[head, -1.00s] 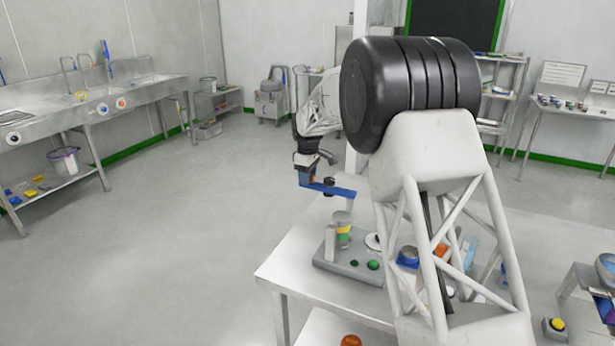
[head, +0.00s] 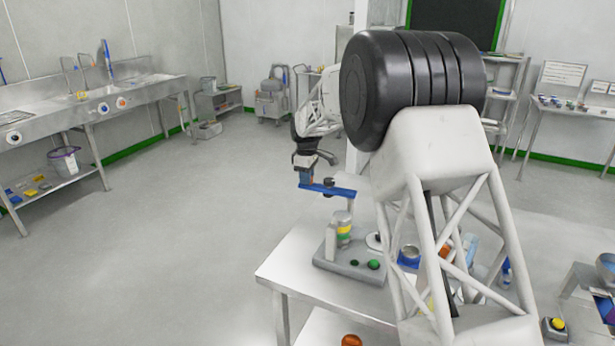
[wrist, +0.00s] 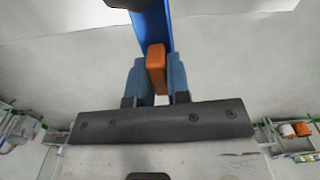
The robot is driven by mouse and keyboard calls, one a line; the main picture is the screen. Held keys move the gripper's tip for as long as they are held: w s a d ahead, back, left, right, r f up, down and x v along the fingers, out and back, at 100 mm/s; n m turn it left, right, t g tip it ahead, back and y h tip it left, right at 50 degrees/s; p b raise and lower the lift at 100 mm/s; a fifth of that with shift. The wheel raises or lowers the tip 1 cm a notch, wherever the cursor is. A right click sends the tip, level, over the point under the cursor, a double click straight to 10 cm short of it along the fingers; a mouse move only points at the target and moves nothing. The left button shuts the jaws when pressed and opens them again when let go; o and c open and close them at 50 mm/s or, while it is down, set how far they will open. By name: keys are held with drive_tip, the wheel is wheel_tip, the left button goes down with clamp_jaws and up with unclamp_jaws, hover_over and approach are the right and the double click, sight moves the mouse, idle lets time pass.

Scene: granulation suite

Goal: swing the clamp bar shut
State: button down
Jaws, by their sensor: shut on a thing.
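The clamp bar (head: 335,190) is a long blue bar, held level above the table by a pale post (head: 351,206) at its right end. Its orange handle (wrist: 156,68) stands between the blue-grey fingers of my gripper (wrist: 157,85) in the wrist view. My gripper (head: 305,178) is shut on this handle at the bar's left end, beyond the table edge. Below the bar, a grey base (head: 345,265) carries a container with yellow and green bands (head: 343,231) and a pale upright block (head: 331,242). The bar's free end points left, away from the container.
The base stands near the left edge of the white table (head: 290,262). A blue-rimmed round item (head: 408,256) and other small things lie to the right, partly hidden by my arm. Open floor lies left of the table.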

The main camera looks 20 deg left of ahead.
drive_tip(key=shift+s+d+r+n, duration=0.1)
drive_tip(key=shift+s+n, duration=0.4)
drive_tip(key=shift+s, duration=0.25)
drive_tip(key=s+d+n, duration=1.2)
drive_tip(key=d+n, duration=0.3)
drive_tip(key=n, duration=0.1)
drive_tip(key=shift+s+d, duration=0.35)
drive_tip(key=shift+s, duration=0.05)
drive_tip(key=shift+d, duration=0.1)
drive_tip(key=c, duration=1.1)
unclamp_jaws()
drive_tip(key=shift+r, duration=3.85)
